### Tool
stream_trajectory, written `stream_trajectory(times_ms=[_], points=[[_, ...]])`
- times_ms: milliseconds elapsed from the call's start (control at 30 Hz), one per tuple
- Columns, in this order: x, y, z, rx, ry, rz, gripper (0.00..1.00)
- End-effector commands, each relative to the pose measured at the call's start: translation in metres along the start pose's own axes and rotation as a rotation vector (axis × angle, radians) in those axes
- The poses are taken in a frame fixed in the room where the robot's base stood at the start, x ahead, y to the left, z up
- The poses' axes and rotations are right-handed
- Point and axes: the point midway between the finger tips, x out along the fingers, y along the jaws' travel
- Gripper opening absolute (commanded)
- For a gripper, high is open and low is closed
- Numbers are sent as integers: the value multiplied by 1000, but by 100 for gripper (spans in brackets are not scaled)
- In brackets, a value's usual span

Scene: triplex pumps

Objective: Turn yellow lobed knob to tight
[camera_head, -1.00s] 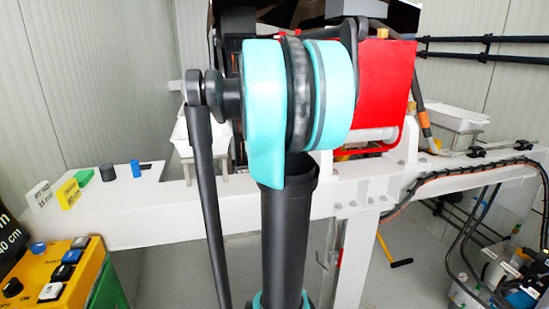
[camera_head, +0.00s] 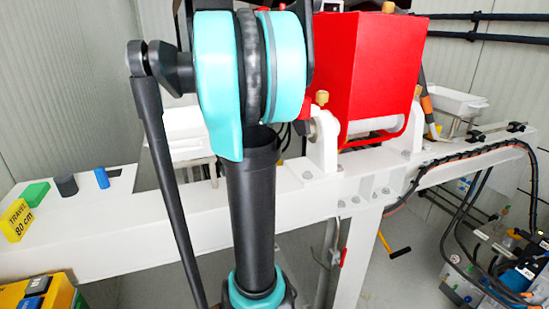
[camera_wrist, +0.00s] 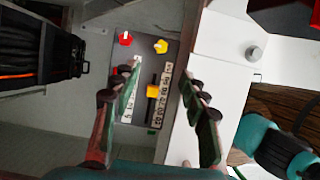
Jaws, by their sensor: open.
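In the wrist view, my gripper (camera_wrist: 160,72) is open, with one finger on each side of a dark grey panel (camera_wrist: 145,65). A small yellow knob (camera_wrist: 160,46) with a whitish mark sits on the panel, beyond the fingertips and apart from them. Its lobes are too small to make out. A red knob (camera_wrist: 125,38) sits to its left. A yellow block-like part (camera_wrist: 153,91) lies between the fingers, beside a numbered scale strip (camera_wrist: 165,83). My gripper is empty. It does not show in the head view, where my arm fills the middle.
A red box (camera_head: 370,75) stands on a white beam (camera_head: 290,195) beside my arm. A yellow label block (camera_head: 17,220), a green block (camera_head: 36,194) and a blue cylinder (camera_head: 101,178) are at the left. Hoses (camera_head: 480,150) hang at the right. A black bundle (camera_wrist: 25,45) shows in the wrist view.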

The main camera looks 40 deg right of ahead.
Motion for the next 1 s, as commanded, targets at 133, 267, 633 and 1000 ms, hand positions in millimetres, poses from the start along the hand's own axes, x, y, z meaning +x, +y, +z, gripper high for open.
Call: stream_trajectory(times_ms=[133, 267, 633, 1000], points=[[31, 0, 0, 2, 0, -1, 44], [57, 0, 1, 2, 0, -1, 44], [117, 0, 0, 1, 0, 0, 44], [131, 0, 0, 0, 0, 0, 44]])
